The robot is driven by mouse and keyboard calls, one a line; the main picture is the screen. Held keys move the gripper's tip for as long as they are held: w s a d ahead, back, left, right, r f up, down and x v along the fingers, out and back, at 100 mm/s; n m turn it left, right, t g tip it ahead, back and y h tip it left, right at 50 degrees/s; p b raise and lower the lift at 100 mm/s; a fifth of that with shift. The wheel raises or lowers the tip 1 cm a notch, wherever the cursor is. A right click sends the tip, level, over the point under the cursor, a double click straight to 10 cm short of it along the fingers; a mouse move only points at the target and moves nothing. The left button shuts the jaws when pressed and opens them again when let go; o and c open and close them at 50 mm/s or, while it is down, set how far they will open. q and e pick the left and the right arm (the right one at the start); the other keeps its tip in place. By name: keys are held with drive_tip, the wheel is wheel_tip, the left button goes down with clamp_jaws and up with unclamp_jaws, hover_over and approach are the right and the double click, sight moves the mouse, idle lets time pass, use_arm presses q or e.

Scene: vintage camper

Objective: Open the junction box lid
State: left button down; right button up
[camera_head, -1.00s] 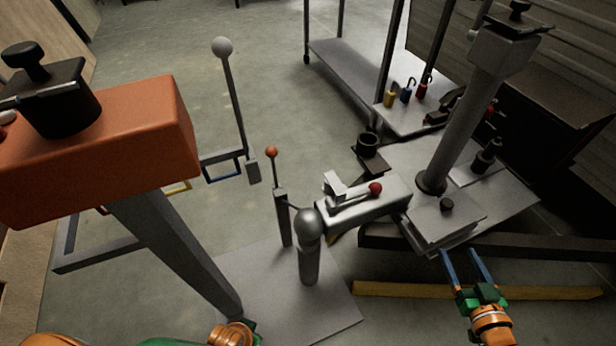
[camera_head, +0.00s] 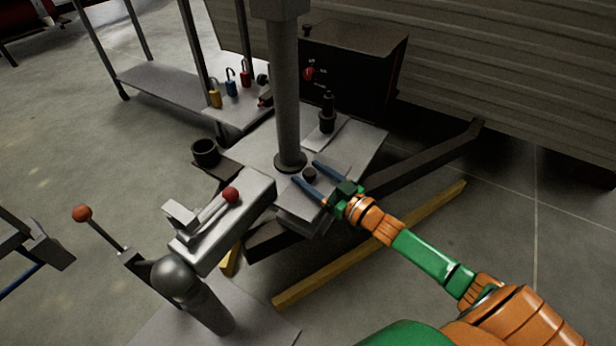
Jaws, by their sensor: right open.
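A low grey box with a flat lid (camera_head: 327,196) sits on the trailer tongue, just in front of the grey post; it appears to be the junction box. A small dark knob (camera_head: 309,174) stands on its lid, which looks closed. My right gripper (camera_head: 305,171) is open, its blue fingers reaching over the lid with one on each side of the knob. Whether they touch the knob or the lid I cannot tell. The gripper hides part of the lid's right side. My left gripper is not in view.
The grey post (camera_head: 278,90) rises close behind the lid. A black box with a red switch (camera_head: 352,68) stands behind. The coupler with a red-knobbed lever (camera_head: 230,195) is to the left. Several coloured padlocks (camera_head: 231,86) stand at the back left. A yellow beam (camera_head: 370,245) lies below.

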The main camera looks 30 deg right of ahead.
drive_tip(key=shift+w+a, duration=0.15)
drive_tip(key=shift+w, duration=0.3)
clamp_jaws()
idle(1.1)
